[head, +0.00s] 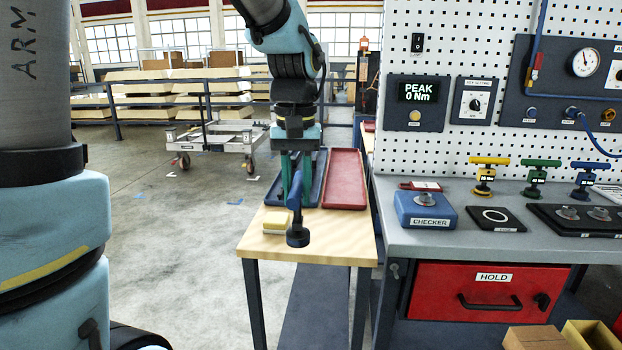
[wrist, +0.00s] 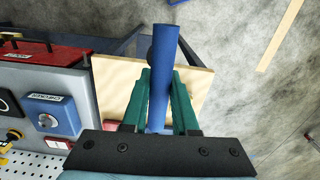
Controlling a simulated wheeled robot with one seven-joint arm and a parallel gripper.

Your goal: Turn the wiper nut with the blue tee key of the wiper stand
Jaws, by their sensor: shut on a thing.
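My gripper (head: 290,190) has green fingers and is shut on a blue tee key (head: 295,189) with a dark round foot. In the wrist view its blue bar (wrist: 160,85) stands between the green fingers (wrist: 160,105). In the head view the key shows over the front part of a small wooden table; I cannot tell how high its foot is. Another blue tee key (head: 582,174) stands upright on the grey bench beside a green key (head: 535,177) and a yellow key (head: 484,177). I cannot make out which part is the wiper nut.
The wooden table (head: 342,240) carries a yellow-white block (head: 278,221), a blue tray (head: 317,185) and a red tray (head: 343,190). The grey bench (head: 455,240) to its right bears a blue checker box (head: 426,208) and a black plate with knobs (head: 545,222). Open floor lies left.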

